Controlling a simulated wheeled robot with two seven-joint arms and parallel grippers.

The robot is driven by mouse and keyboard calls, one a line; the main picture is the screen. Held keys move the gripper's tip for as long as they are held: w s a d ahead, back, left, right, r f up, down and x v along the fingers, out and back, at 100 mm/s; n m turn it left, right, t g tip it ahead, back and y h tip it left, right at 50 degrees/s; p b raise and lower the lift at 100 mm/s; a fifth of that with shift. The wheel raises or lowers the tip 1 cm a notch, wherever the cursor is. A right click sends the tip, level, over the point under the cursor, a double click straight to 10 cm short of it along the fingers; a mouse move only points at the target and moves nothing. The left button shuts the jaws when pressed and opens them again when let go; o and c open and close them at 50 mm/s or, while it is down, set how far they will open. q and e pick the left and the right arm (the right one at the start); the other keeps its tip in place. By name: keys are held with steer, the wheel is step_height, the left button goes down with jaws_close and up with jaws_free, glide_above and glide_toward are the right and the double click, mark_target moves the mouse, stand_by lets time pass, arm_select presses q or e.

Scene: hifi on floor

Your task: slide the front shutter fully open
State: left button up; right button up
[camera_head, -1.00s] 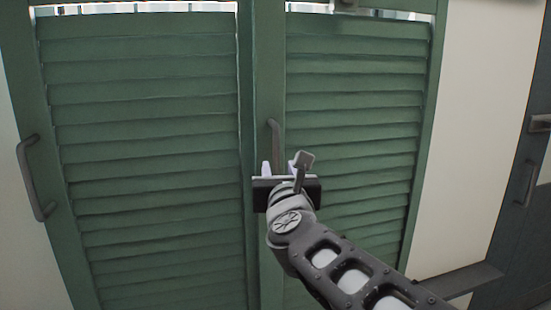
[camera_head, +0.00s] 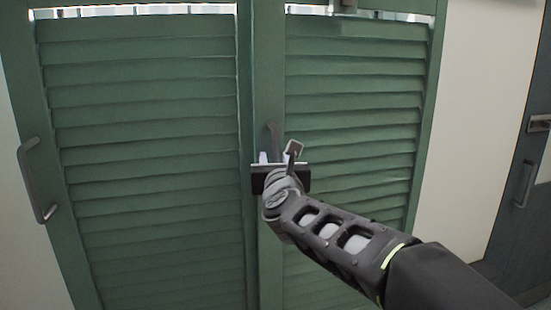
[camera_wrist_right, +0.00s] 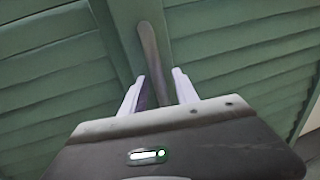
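Two green louvred shutters stand side by side, a left shutter (camera_head: 150,150) and a right shutter (camera_head: 350,120). I cannot tell for sure which one is in front. The right shutter has a dark upright bar handle (camera_head: 273,135) on its left stile; it also shows in the right wrist view (camera_wrist_right: 149,50). The left shutter has a similar handle (camera_head: 32,182) on its left edge. My right gripper (camera_head: 275,157) is at the lower part of the right shutter's handle. In the right wrist view its pale fingers (camera_wrist_right: 158,78) are apart, with the handle between them. My left gripper is out of view.
A pale wall (camera_head: 480,110) lies right of the shutters. Beyond it is a dark door (camera_head: 520,190) with a handle. A bright gap shows above the shutters, and dark fittings (camera_head: 348,5) sit at the top of the right one.

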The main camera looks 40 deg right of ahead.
jaws_close()
stand_by(0.3)
stand_by(1.1)
